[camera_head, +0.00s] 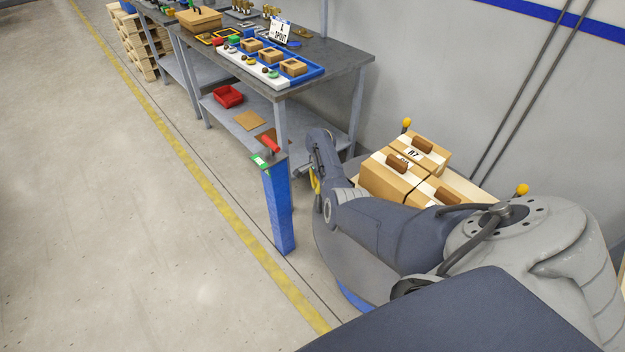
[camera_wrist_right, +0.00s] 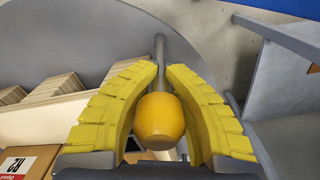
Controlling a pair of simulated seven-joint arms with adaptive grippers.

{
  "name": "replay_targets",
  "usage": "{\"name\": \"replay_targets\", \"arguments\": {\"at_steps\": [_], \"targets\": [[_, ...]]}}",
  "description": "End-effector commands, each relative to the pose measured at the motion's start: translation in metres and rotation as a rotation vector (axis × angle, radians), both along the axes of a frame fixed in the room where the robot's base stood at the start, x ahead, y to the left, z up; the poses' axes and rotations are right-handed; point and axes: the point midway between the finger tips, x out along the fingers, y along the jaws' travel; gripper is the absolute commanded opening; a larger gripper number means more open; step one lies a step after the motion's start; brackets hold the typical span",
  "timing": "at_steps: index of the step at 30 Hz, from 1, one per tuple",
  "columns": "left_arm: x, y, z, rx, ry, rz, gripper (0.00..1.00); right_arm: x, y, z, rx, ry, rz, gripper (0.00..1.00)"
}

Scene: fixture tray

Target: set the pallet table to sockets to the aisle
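The pallet table stands at the right in the head view, with a grey round plate (camera_head: 345,262) low down and a pale wooden deck (camera_head: 475,187) bearing cartons (camera_head: 385,178). Yellow knobs stand at its edges, one at the back (camera_head: 406,122) and one at the right (camera_head: 521,190). My right gripper (camera_head: 316,184) is at its left side, partly hidden by my arm. In the wrist view its yellow fingers close round a yellow knob (camera_wrist_right: 161,121) on a grey rod, tips either side of the rod. I cannot make out the sockets. My left gripper is out of view.
A workbench (camera_head: 335,55) with trays is behind. The aisle floor (camera_head: 120,230) beyond the yellow line is clear. A wall borders the right.

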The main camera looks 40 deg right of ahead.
Motion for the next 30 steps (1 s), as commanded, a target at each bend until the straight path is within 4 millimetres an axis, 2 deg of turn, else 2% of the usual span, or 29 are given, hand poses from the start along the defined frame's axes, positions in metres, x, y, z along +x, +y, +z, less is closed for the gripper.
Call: {"name": "replay_targets", "arguments": {"at_steps": [3,13,15,23,30], "targets": [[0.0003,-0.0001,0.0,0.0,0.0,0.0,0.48,0.0042,-0.0073,0.0048,-0.005,-0.015,-0.016,0.0],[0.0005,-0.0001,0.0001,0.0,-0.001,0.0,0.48,0.0058,-0.0112,0.0076,-0.011,-0.021,-0.02,0.0],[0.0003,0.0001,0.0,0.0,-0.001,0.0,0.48,0.006,-0.0119,0.008,-0.011,-0.022,-0.021,0.12],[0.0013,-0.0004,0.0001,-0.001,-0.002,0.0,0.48,0.0031,-0.011,0.0055,-0.01,-0.014,-0.018,0.43],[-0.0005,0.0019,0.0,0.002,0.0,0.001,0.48,0.0022,-0.0079,0.0036,-0.006,-0.01,-0.015,0.43]]}}
